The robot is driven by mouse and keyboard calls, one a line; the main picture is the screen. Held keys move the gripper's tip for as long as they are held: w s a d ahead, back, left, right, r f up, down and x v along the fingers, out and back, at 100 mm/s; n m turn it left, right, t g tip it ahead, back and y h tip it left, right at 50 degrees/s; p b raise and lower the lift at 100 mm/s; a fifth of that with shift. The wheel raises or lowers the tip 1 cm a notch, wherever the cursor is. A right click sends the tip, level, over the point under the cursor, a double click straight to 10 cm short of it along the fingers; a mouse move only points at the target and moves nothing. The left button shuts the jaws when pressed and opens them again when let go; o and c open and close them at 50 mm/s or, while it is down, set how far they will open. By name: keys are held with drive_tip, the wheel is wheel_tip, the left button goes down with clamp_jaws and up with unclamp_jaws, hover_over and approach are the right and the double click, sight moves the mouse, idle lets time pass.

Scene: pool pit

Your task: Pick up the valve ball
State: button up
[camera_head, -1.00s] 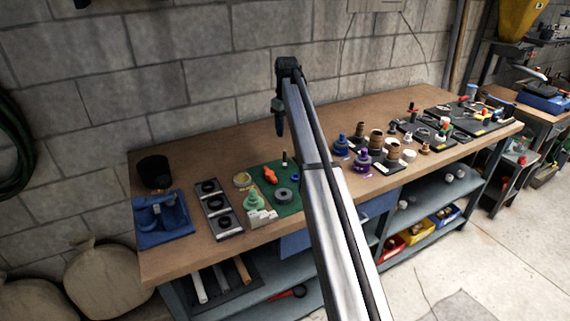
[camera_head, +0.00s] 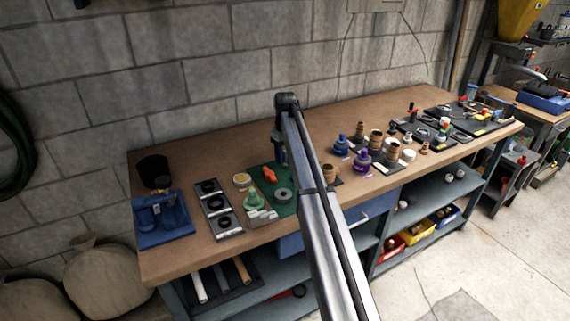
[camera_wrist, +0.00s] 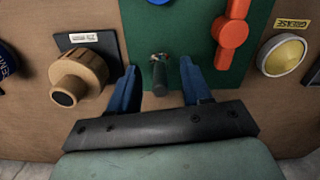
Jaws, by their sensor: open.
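My gripper (camera_wrist: 160,72) is open, with its two blue fingers pointing at the green mat (camera_wrist: 180,30). Between the fingers, apart from both, is a small dark upright piece (camera_wrist: 159,80) with a shiny metallic part at its far end.
An orange-red handle (camera_wrist: 232,32) lies close by on the mat. A brown fitting (camera_wrist: 82,78) on a dark plate and a grease tin (camera_wrist: 283,54) flank the mat in the wrist view. A grey ring (camera_head: 283,195) and green fitting (camera_head: 254,200) stand nearer the bench front.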

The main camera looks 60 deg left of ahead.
drive_tip(key=shift+f, duration=0.45)
drive_tip(key=shift+c, duration=0.3)
clamp_jaws()
